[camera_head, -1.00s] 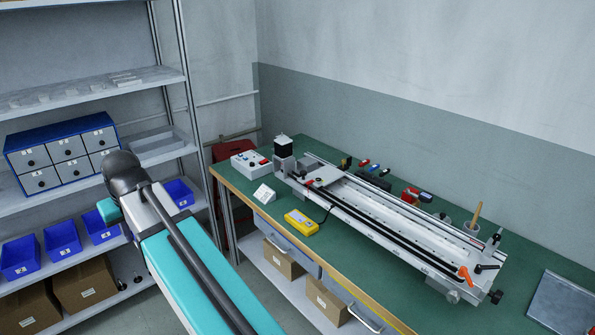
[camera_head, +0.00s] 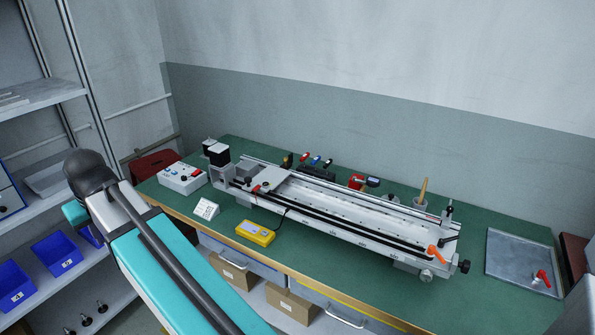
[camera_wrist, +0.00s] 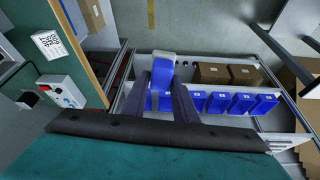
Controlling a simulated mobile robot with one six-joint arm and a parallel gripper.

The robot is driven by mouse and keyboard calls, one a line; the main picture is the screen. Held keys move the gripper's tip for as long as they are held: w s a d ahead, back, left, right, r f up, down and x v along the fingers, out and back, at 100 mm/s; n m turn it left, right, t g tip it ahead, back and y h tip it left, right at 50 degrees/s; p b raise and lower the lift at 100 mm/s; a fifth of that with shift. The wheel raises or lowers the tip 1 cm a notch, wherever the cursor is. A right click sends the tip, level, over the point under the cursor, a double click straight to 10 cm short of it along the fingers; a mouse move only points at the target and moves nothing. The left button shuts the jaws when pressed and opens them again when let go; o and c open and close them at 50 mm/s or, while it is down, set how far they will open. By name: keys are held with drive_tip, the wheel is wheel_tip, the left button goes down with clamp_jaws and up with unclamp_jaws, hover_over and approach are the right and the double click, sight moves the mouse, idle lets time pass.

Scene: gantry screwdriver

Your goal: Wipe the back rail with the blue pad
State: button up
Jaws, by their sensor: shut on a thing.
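In the wrist view my gripper (camera_wrist: 164,88) is shut on the blue pad (camera_wrist: 162,75), which shows as a blue block with a pale grey part between the two dark fingers. The gripper and pad cannot be made out in the head view, where only my arm shows at the lower left. The back rail (camera_head: 365,191) is the long far-side rail of the gantry on the green bench, right of my arm. My gripper is well apart from it, over the floor and shelf side.
A yellow pendant (camera_head: 255,233), a white control box (camera_head: 182,178) and a small card (camera_head: 206,209) sit near the gantry's left end. A cup with a wooden handle (camera_head: 423,190) stands behind it. A grey tray (camera_head: 519,262) lies right.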

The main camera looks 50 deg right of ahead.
idle(0.3)
drive_tip(key=s+d+m+g+h+p, duration=0.1)
drive_tip(key=s+d+m+p, duration=0.2)
drive_tip(key=d, duration=0.9)
drive_tip(key=s+d+m+g+h+p, duration=0.15)
drive_tip(key=d+m, duration=0.35)
drive_tip(key=d, duration=0.7)
drive_tip(key=s+d+m+h+p, duration=0.2)
drive_tip(key=s+d+m+p, duration=0.15)
drive_tip(key=d, duration=0.85)
drive_tip(key=s+d+m+g+p, duration=0.5)
drive_tip(key=s+d+m, duration=0.9)
drive_tip(key=s+d, duration=1.3)
drive_tip(key=shift+s+f+y+p, duration=0.3)
drive_tip(key=shift+s+f+y, duration=0.15)
drive_tip(key=shift+s, duration=0.4)
